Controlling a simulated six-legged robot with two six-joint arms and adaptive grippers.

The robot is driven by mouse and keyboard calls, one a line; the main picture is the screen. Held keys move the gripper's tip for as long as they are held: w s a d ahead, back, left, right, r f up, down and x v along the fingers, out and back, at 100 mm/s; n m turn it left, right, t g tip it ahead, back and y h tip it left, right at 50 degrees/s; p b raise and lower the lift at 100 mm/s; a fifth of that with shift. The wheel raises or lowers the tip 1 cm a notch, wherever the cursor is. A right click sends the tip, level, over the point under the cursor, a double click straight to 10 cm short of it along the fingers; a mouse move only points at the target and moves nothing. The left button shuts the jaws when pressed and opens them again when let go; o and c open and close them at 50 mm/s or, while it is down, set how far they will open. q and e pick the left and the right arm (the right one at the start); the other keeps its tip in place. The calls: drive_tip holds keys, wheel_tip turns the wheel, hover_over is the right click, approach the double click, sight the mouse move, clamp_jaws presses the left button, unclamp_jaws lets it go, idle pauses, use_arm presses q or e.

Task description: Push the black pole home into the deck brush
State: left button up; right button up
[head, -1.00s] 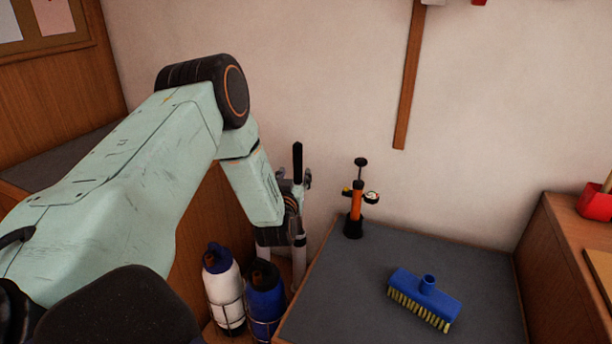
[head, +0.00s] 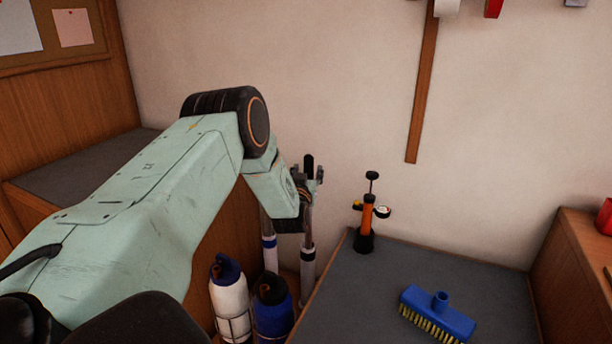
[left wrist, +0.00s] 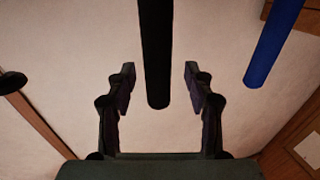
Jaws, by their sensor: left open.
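The black pole stands upright in the back corner; its black top (head: 309,164) rises between the fingers of my left gripper (head: 308,174). Its lower part shows below my wrist. In the left wrist view the black pole (left wrist: 156,50) lies between the two open fingers of my left gripper (left wrist: 158,80), with a gap on each side. The blue deck brush (head: 437,314) lies bristles down on the grey bench top, its round socket facing up. The pole is well apart from the brush. My right gripper is not in view.
A blue pole (left wrist: 272,42) stands beside the black one. White (head: 229,305) and blue (head: 272,308) bottles stand in front of the poles. An orange and black pump-like tool (head: 367,222) stands at the bench's back left corner. The bench (head: 385,280) is clear around the brush.

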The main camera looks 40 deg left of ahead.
use_arm(q)
drive_tip(key=shift+d+r, duration=0.1)
drive_tip(key=shift+d, duration=0.15)
drive_tip(key=shift+c, duration=1.4)
drive_tip(key=shift+a, duration=0.15)
drive_tip(key=c, duration=0.4)
clamp_jaws()
drive_tip(key=shift+o, duration=0.2)
unclamp_jaws()
clamp_jaws()
wheel_tip(320, 180, up, 32)
drive_tip(key=p, duration=2.6)
drive_tip(key=shift+p, duration=0.35)
